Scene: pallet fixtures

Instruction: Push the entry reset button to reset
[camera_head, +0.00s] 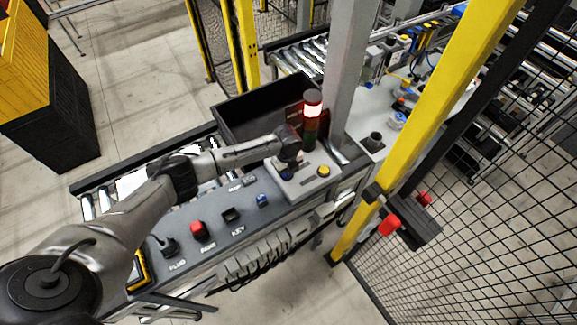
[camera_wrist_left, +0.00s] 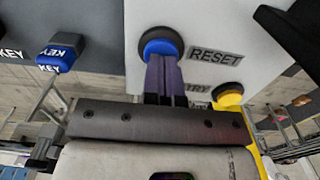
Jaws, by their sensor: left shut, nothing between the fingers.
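The blue reset button (camera_wrist_left: 160,46), in a round black collar, is on a light grey panel beside a RESET label (camera_wrist_left: 216,55). My left gripper (camera_wrist_left: 165,62) is shut and empty. Its fingertips overlap the lower edge of the blue button in the left wrist view; I cannot tell whether they touch or press it. In the head view the gripper is down over the grey button box (camera_head: 308,185). My right gripper is not in view.
A yellow button (camera_head: 323,171) sits right of the blue one. A signal tower (camera_head: 312,112) with its red light lit stands behind. The console (camera_head: 215,232) carries a red button (camera_head: 199,230) and a blue KEY switch (camera_head: 262,200). A black bin (camera_head: 255,105) is behind my arm.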

